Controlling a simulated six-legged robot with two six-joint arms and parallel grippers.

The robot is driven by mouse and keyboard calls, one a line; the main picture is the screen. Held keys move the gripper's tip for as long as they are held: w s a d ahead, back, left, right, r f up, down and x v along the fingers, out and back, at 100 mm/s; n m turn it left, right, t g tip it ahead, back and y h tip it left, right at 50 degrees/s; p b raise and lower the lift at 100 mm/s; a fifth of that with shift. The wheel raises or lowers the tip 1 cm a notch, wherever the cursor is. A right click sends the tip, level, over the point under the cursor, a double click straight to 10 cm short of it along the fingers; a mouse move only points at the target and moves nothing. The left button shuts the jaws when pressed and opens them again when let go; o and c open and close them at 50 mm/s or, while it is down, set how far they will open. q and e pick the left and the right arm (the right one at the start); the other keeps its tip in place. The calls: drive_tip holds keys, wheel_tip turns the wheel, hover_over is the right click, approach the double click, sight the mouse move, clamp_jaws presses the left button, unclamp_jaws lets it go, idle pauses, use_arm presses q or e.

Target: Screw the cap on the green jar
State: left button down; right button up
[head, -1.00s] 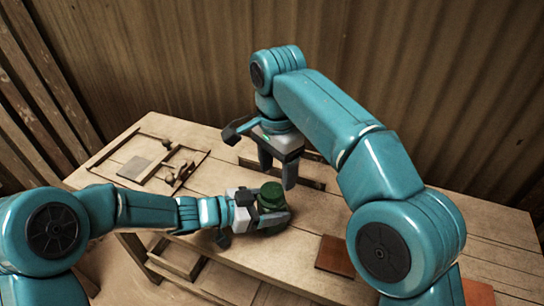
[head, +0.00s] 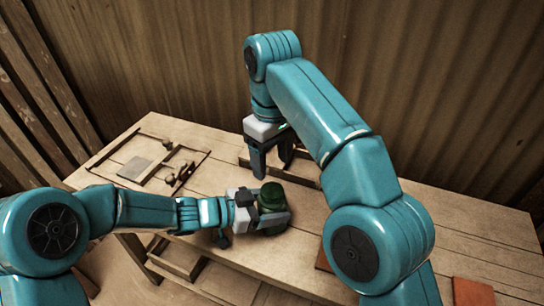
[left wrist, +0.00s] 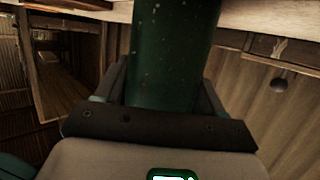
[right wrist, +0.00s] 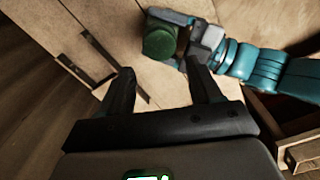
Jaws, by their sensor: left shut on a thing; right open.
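The green jar (head: 271,214) stands upright near the front of the workbench, with a round green top (head: 271,190) that looks like the cap sitting on it. I cannot tell how tightly it sits. My left gripper (head: 266,217) is shut around the jar's side from the left. The jar's dark green wall (left wrist: 174,55) fills the space between the fingers in the left wrist view. My right gripper (head: 272,173) is open and empty, pointing down above the bench behind the jar. In the right wrist view, the round top (right wrist: 159,40) lies beyond the open fingers (right wrist: 162,75).
A shallow wooden frame (head: 103,157) with a grey square plate (head: 133,167) and small items (head: 183,173) lies at the left of the bench. A dark slotted strip (head: 306,179) lies behind the jar. A red-brown tile (head: 473,291) lies at the right. The bench's right half is mostly clear.

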sight(271, 190)
drive_tip(key=shift+f, duration=4.05)
drive_tip(key=c, duration=0.9)
drive_tip(key=m, duration=0.5)
drive_tip(key=o, duration=1.2)
drive_tip(key=shift+o, duration=0.2)
